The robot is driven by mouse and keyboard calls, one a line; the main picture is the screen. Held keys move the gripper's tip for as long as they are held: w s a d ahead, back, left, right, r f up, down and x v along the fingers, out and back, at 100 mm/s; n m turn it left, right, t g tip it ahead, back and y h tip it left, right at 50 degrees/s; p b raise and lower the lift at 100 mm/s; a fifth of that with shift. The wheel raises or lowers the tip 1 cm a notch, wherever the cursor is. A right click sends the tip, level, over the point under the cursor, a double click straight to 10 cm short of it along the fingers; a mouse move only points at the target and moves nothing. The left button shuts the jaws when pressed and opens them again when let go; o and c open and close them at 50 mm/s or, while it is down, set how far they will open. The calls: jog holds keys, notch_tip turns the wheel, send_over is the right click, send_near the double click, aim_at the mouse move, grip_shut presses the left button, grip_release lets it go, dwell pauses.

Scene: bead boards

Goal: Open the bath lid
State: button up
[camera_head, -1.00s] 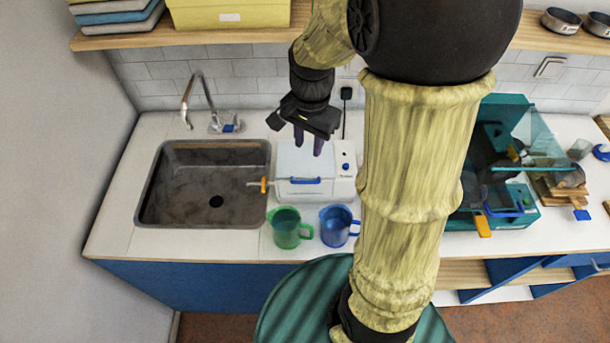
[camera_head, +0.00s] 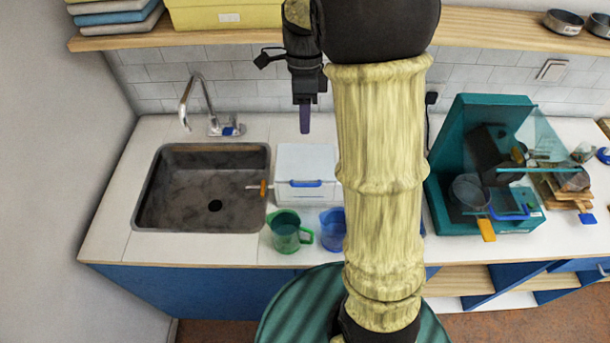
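The bath is a white box (camera_head: 292,195) on the counter just right of the sink. Its pale lid (camera_head: 305,160) lies flat and closed on top, with a blue handle (camera_head: 305,184) along the front edge. My gripper (camera_head: 304,120) points down above the back of the bath, apart from the lid as it appears. It is turned side-on, so its fingers overlap and the gap between them is hidden. My arm covers the right part of the bath.
A spout with an orange lever (camera_head: 263,188) sticks out from the bath toward the sink (camera_head: 170,215). A green jug (camera_head: 286,232) and a blue jug (camera_head: 332,228) stand in front. A teal machine (camera_head: 450,160) with a tilted clear cover is on the right. A shelf (camera_head: 200,37) runs above.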

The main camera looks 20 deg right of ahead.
aim_at(305, 184)
jog(key=p+x, duration=0.2)
jog(key=x, duration=1.5)
jog(key=shift+s+d, duration=0.1)
jog(key=shift+s, duration=0.1)
grip_shut()
